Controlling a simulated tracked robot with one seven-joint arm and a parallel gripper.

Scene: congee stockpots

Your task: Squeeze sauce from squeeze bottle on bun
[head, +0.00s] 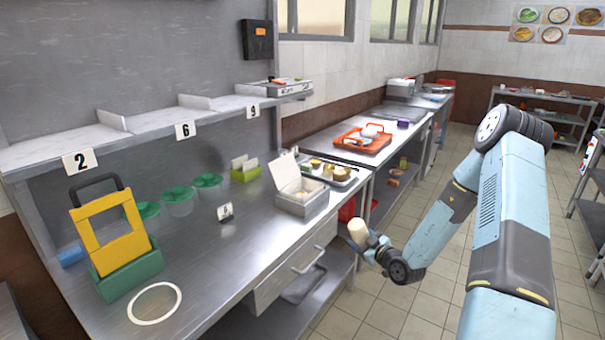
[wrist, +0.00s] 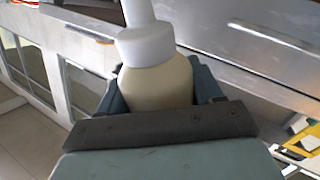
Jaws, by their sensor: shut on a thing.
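My gripper (head: 372,249) is shut on a cream squeeze bottle (head: 358,232) in front of the counter's right part. In the wrist view the bottle (wrist: 158,82) sits between the two jaws (wrist: 160,98), with its white cap and nozzle (wrist: 145,42) pointing away from my gripper. The bottle looks tilted in the head view. A metal tray (head: 352,181) on the counter holds several small tan and yellow items. One may be the bun, but they are too small to tell. The bottle is apart from the tray.
A white open box (head: 296,206) stands left of the tray on the steel counter (head: 225,255). An orange tray (head: 343,144) lies farther back. Green-lidded tubs (head: 178,203) and a yellow-green holder (head: 125,262) stand left. The counter's front edge and drawer lie left of my gripper.

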